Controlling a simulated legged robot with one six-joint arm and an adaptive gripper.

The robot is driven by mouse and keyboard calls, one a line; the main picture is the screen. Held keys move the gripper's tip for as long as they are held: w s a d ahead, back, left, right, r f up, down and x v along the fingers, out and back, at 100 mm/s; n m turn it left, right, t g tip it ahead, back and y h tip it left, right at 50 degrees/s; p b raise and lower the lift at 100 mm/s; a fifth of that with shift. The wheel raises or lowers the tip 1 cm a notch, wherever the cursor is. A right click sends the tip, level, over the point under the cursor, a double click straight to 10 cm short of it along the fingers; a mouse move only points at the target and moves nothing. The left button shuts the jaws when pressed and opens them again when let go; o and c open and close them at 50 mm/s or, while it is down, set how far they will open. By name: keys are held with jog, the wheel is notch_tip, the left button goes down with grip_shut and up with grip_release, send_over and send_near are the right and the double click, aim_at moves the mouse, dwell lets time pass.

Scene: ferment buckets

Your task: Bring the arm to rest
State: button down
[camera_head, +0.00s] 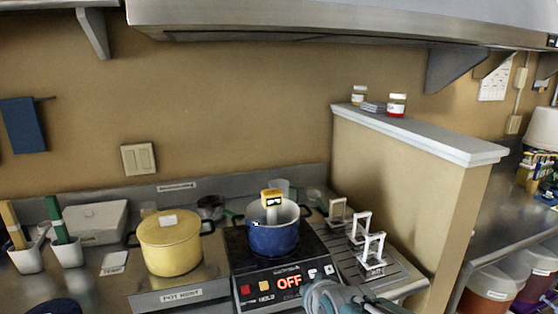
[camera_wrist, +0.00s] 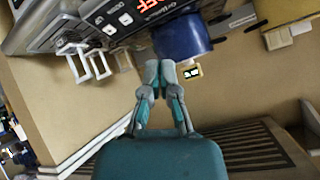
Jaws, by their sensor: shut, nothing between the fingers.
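My arm's end with my gripper (camera_wrist: 160,68) shows in the wrist view, its two fingers together and empty. In the head view part of my arm or gripper (camera_head: 335,299) shows at the bottom edge, in front of the cooktop; its fingertips are hard to make out there. A blue pot (camera_head: 273,238) stands on the black cooktop (camera_head: 290,272), with a yellow-topped thermometer (camera_head: 271,197) standing in it. In the wrist view the blue pot (camera_wrist: 181,38) appears beyond the fingertips, and I cannot tell how far away.
A yellow lidded pot (camera_head: 170,246) stands left on the pot rest. White frame-like stands (camera_head: 372,251) are on the ridged board to the right. A low wall (camera_head: 410,165) with small jars divides the counter. Lidded buckets (camera_head: 490,290) stand at far right. A metal hood overhangs above.

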jog(key=s+d+n+g+h, duration=0.1)
jog(key=s+d, duration=0.3)
jog(key=s, duration=0.5)
jog(key=s+d+r+n+g+h, duration=0.1)
jog(key=s+d+g, duration=0.2)
jog(key=s, duration=0.6)
jog(key=d, duration=0.2)
jog(key=shift+s+d+r+g, duration=0.2)
jog(key=shift+d+g, duration=0.1)
jog(key=shift+g, duration=0.1)
